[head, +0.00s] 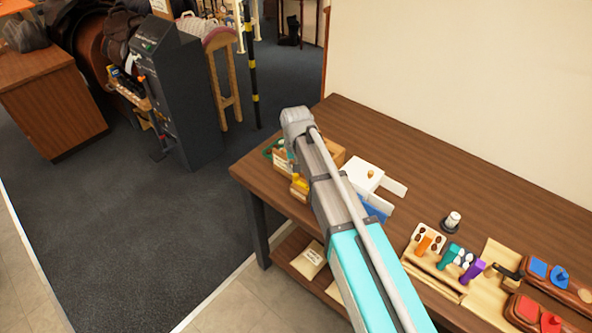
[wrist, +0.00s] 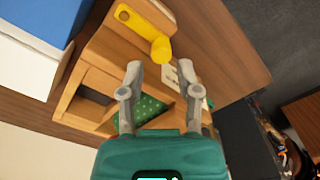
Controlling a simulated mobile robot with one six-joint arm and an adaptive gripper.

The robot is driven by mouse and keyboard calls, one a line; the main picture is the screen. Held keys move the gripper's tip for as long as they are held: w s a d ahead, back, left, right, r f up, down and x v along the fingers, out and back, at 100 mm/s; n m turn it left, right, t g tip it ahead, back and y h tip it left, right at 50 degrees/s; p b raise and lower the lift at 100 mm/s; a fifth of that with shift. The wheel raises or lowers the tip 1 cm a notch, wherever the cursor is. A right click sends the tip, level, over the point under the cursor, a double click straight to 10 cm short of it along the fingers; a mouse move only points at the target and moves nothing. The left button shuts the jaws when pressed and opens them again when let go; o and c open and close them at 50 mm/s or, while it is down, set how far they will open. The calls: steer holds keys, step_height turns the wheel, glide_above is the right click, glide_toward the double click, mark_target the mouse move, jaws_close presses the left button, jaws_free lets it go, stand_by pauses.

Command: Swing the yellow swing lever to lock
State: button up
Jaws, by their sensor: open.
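The yellow swing lever (wrist: 138,24) is on the top of a wooden box (wrist: 98,52) in the wrist view. Its round pivot end is at the upper left and its rounded knob (wrist: 161,50) points down toward my gripper. My gripper (wrist: 160,74) is open, and its two fingertips are just short of the knob, one to each side. Nothing is between the fingers except the view of the box behind. In the head view a bit of yellow (head: 300,185) shows beside my arm, and the gripper itself is hidden behind the arm.
Green dotted cloth (wrist: 150,106) shows in the wooden box.

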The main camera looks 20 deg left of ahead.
steer(key=shift+r+p, duration=0.5)
steer(key=shift+r, duration=0.35)
steer(key=d, duration=0.6)
steer(key=s+d+m, duration=0.1)
steer(key=d, duration=0.6)
steer(key=d+m, duration=0.1)
steer(key=d, duration=0.5)
steer(key=shift+s+d, duration=0.3)
steer(key=shift+s, duration=0.05)
steer(key=s+d+m, duration=0.1)
steer(key=s+d, duration=0.3)
steer(key=d, duration=0.5)
steer(key=s+d+m, duration=0.1)
steer(key=s+d, duration=0.3)
steer(key=d, duration=0.6)
steer(key=shift+s, duration=0.35)
steer(key=shift+d, duration=0.2)
